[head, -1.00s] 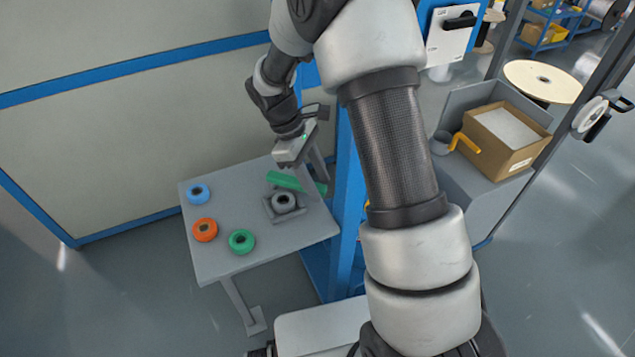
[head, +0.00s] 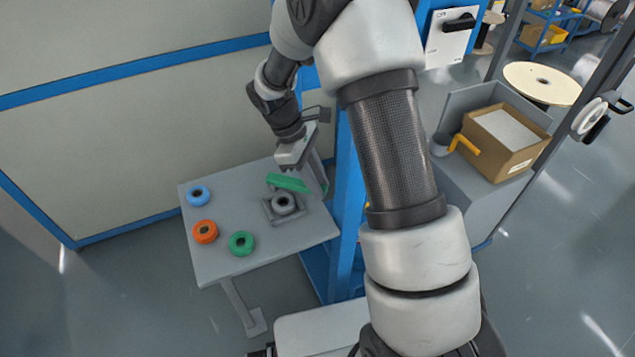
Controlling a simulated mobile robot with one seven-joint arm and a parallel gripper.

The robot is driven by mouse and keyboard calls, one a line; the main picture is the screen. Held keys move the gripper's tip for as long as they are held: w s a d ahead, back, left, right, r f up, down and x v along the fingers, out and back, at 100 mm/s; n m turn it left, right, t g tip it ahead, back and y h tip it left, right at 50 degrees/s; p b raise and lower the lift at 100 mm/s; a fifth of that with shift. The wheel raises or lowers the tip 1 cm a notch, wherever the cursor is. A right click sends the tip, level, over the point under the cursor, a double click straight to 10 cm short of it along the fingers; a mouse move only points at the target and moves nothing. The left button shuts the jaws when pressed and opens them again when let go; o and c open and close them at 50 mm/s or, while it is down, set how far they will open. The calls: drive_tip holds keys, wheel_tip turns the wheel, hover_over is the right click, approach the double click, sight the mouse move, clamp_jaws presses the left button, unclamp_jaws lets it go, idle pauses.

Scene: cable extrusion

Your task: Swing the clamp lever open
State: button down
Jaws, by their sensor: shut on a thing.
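The clamp lever (head: 287,183) is a green bar above a grey clamp block (head: 284,206) on the small grey table, in the head view. The block holds a dark grey ring (head: 284,202). The exact contact is small and partly hidden by the finger.
A blue ring (head: 198,195), an orange ring (head: 205,232) and a green ring (head: 241,243) lie on the left of the table (head: 218,265). A blue post (head: 348,215) stands close to the right of my gripper. A cardboard box (head: 502,145) stands farther right.

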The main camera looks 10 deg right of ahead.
drive_tip(key=w+d+n+t+p, duration=0.1)
drive_tip(key=w+n+t+p, duration=0.2)
drive_tip(key=w+n, duration=0.5)
drive_tip(key=shift+w+d+n, duration=0.15)
drive_tip(key=shift+w+n, duration=0.15)
drive_tip(key=shift+r+h, duration=0.1)
drive_tip(key=shift+h, duration=0.2)
drive_tip(key=c, duration=1.5)
unclamp_jaws()
drive_tip(key=p+v, duration=0.2)
drive_tip(key=v, duration=1.5)
drive_tip(key=shift+s+r, duration=0.1)
drive_tip(key=shift+r, duration=0.05)
drive_tip(key=shift+s, duration=0.1)
